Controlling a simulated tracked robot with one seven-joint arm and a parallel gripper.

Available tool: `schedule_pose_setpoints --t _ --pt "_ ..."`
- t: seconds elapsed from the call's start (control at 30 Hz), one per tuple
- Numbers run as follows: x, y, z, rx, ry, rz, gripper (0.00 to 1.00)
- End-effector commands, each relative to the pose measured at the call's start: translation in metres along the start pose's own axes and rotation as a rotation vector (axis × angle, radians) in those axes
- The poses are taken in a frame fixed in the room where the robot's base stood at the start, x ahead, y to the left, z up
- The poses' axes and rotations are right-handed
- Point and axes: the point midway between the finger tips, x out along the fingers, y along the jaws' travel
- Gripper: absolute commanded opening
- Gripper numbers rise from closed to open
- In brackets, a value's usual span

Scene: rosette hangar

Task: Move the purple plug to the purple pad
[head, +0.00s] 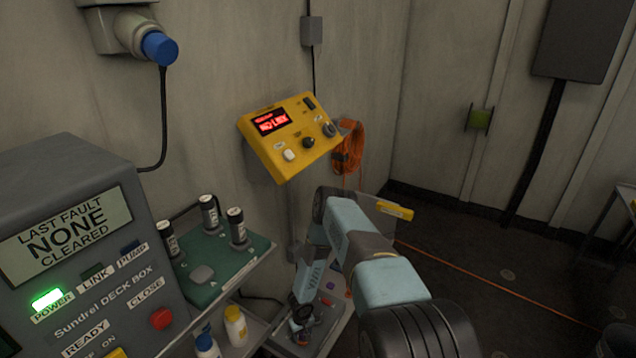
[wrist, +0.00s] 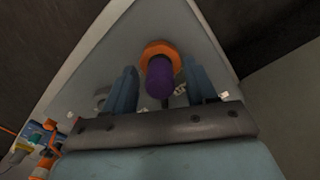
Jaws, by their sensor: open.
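The purple plug (wrist: 160,78) shows in the wrist view with an orange ring (wrist: 158,50) at its far end. My gripper (wrist: 160,70) is open, with one blue finger on each side of the plug and a gap on both sides. In the head view my gripper (head: 301,322) is low over a small grey shelf, and the plug there is hard to make out. A small purple patch (head: 330,286) lies on that shelf; I cannot tell whether it is the purple pad. No purple pad shows clearly in the wrist view.
A green tray (head: 240,268) with several dark cylinders stands left of my arm. Two bottles (head: 235,325) stand below it. A grey deck box (head: 75,250) fills the left. A yellow panel (head: 290,137) hangs on the wall. The floor at right is mostly clear, with an orange cable.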

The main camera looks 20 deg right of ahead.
Motion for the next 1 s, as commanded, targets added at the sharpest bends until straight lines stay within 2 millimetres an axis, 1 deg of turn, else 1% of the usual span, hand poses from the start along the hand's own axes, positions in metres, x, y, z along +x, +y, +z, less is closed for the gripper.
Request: schedule_pose_setpoints --t 0.37,0.9,0.97,1.0 --pt "-0.0001 0.0003 0.0 0.001 0.0 -0.001 0.56" --pt "-0.0001 0.0007 -0.0001 0.001 0.0 0.0 0.05" --pt "-0.0001 0.0007 -0.0001 0.001 0.0 0.0 0.0" --pt "-0.0001 0.0008 -0.0001 0.001 0.0 0.0 0.0"
